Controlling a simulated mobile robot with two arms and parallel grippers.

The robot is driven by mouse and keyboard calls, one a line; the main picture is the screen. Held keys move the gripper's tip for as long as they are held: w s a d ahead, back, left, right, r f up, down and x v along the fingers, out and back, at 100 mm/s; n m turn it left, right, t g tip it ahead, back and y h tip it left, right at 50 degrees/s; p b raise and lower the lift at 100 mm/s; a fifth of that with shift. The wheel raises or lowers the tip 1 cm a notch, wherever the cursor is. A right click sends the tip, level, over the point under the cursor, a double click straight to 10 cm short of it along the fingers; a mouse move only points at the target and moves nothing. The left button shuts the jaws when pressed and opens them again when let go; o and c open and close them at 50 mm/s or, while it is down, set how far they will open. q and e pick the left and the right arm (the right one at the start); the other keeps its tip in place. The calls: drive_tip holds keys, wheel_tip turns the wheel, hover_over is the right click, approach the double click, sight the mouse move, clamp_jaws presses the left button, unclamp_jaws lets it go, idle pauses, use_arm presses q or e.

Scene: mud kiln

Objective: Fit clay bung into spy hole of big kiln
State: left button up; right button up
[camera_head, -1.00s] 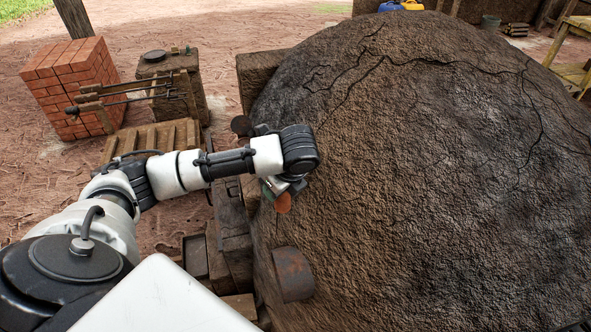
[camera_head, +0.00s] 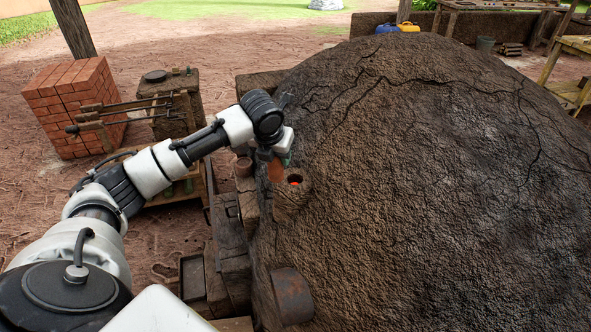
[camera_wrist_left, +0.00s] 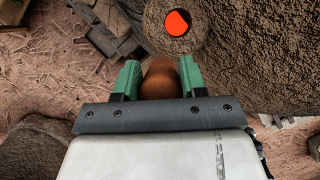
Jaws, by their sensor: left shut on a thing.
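The big kiln (camera_head: 430,180) is a large cracked mud dome filling the right of the head view. Its spy hole (camera_head: 295,181) is a round opening in a raised mud collar, glowing orange-red inside. The glowing hole also shows at the top of the left wrist view (camera_wrist_left: 177,22). My left gripper (camera_head: 279,160) is shut on the reddish-brown clay bung (camera_head: 275,171), just left of and above the hole. In the left wrist view the bung (camera_wrist_left: 160,80) sits between the green fingers, apart from the hole. My right gripper is out of view.
A rusty metal cylinder (camera_head: 292,296) protrudes from the kiln's lower left side. Dark blocks (camera_head: 237,275) line the kiln's left edge. A brick stack (camera_head: 72,105) and a pedestal (camera_head: 170,100) stand at the left. Bare ground lies beyond them.

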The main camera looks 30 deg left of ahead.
use_arm(q)
hover_over(298, 174)
drive_tip(key=s, duration=0.2)
wheel_tip(298, 174, down, 4)
drive_tip(key=f+p, duration=0.1)
drive_tip(key=f, duration=0.2)
drive_tip(key=shift+w+d+f+p, duration=0.15)
drive_tip(key=shift+w+f+p, duration=0.05)
drive_tip(key=shift+f+p, duration=0.15)
drive_tip(key=shift+f, duration=0.1)
drive_tip(key=o, duration=1)
drive_tip(key=shift+f, duration=0.1)
drive_tip(key=shift+o, duration=0.2)
drive_tip(key=b+v, duration=0.1)
drive_tip(key=v, duration=1.1)
